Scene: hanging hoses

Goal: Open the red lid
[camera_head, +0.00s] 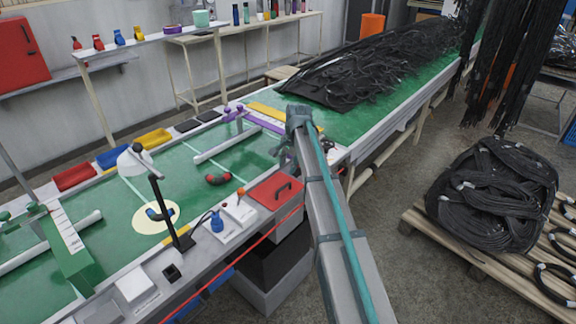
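The red lid (275,192) is a flat red panel with a dark bar handle on top. It lies closed at the front edge of the green worktable, over a pale box-like base. My grey arm rises from the bottom of the camera_head view, just right of the lid, and its far end reaches above and beyond it. No gripper fingers can be made out there, so I cannot tell where they are relative to the handle. Nothing is seen touching the lid.
Small white switch boxes (240,209) stand left of the lid, with a lamp stand (164,215) further left. A red and black curved part (218,179) lies on the green table. Black hoses (360,75) cover the far belt. A hose bundle (492,195) sits on a pallet at right.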

